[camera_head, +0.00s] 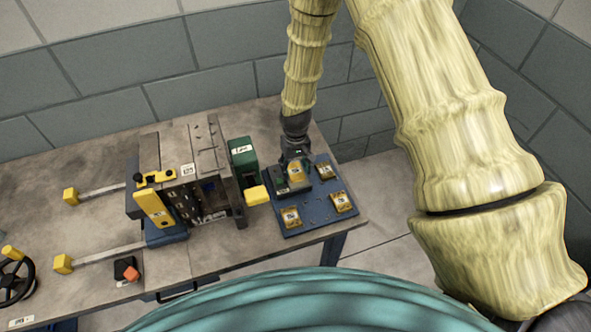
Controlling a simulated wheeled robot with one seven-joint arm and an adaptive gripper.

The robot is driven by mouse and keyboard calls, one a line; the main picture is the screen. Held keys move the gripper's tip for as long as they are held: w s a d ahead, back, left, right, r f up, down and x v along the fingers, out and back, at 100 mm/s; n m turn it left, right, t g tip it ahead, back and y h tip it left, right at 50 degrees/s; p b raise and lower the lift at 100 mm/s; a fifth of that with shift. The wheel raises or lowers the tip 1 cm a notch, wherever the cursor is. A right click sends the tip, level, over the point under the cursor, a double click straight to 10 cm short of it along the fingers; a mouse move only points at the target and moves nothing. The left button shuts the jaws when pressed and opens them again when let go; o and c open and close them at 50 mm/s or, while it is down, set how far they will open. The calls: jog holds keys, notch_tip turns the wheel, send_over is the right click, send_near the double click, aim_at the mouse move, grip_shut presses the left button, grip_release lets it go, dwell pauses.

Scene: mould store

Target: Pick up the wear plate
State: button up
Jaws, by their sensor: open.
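Several small gold-and-dark plates lie on a blue board at the right end of the table; one of these looks like the wear plate, but I cannot tell which. One plate (291,217) is near the front left corner, one (341,202) near the front right and one (323,170) at the back right. My gripper (294,178) is open, pointing down over the board's back left part. A yellowish piece shows at its fingers; whether they touch it is too small to tell. The fingers hide part of that area.
The blue board (312,212) sits near the table's right edge. Left of it stands a grey mould assembly (205,150) with yellow parts, a green block (243,158) and a yellow knob (257,195). A black handwheel (14,281) is at far left. The table's back left is clear.

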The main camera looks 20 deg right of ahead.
jog(key=shift+f, duration=0.6)
grip_shut()
jog(key=shift+w+r, duration=0.1)
jog(key=shift+r, duration=0.05)
